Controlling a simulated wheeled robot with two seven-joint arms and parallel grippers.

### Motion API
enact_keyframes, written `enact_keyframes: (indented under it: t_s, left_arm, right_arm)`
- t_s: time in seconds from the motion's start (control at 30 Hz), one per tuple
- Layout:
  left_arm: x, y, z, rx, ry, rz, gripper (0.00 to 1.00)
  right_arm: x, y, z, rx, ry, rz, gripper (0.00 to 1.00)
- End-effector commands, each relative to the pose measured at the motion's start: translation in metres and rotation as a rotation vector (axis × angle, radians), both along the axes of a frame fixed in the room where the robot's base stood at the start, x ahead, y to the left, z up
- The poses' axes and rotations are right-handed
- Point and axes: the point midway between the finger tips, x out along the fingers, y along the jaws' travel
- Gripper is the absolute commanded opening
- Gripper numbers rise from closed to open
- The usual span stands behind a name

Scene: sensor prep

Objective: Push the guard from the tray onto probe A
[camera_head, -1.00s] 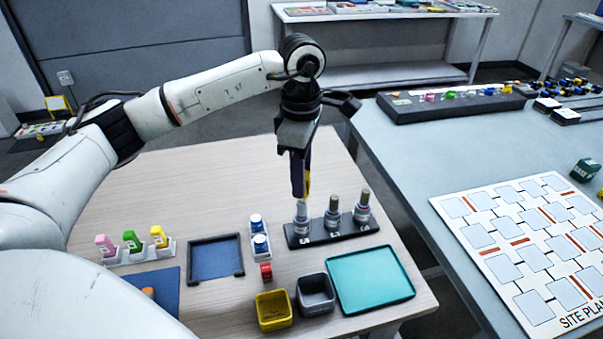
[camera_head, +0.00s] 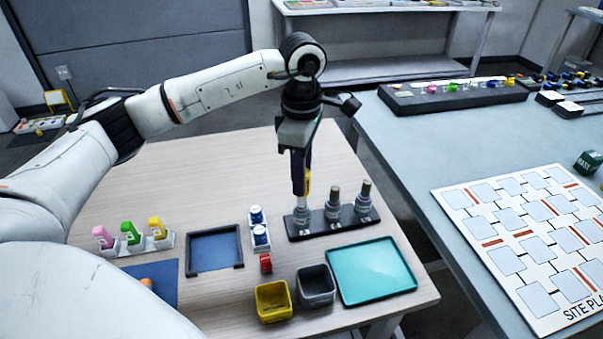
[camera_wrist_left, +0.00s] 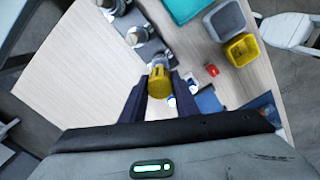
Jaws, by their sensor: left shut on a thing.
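My left gripper (camera_head: 301,190) is shut on the yellow guard (camera_wrist_left: 159,82). It points straight down over the leftmost of three grey probes in the dark rack (camera_head: 343,229). In the head view only a thin yellow strip of the guard shows beside the fingers. In the left wrist view the guard sits between the fingertips, in line with that probe (camera_head: 302,214), whose top is hidden. I cannot tell how far the guard is over it. The probe labels are too small to read surely. The teal tray (camera_head: 372,271) in front is empty. My right gripper is out of view.
The middle probe (camera_head: 333,205) and right probe (camera_head: 363,200) stand close beside the gripper. A grey bin (camera_head: 316,285), a yellow bin (camera_head: 273,301), a red piece (camera_head: 265,263) and a dark-framed blue tray (camera_head: 214,249) lie nearer. The wooden table behind the rack is clear.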

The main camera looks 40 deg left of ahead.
Motion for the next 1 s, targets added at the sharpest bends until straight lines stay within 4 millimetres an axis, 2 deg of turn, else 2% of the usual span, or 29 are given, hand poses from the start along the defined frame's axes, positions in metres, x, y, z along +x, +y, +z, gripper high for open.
enact_keyframes:
  t_s: [0.57, 1.0]
  left_arm:
    - [0.0, 0.0, 0.0, 0.0, 0.0, 0.0, 0.15]
    - [0.0, 0.0, -0.01, 0.001, 0.0, 0.0, 0.15]
  right_arm:
    - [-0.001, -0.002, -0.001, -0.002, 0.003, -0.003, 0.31]
    - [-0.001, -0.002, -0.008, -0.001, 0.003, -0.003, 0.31]
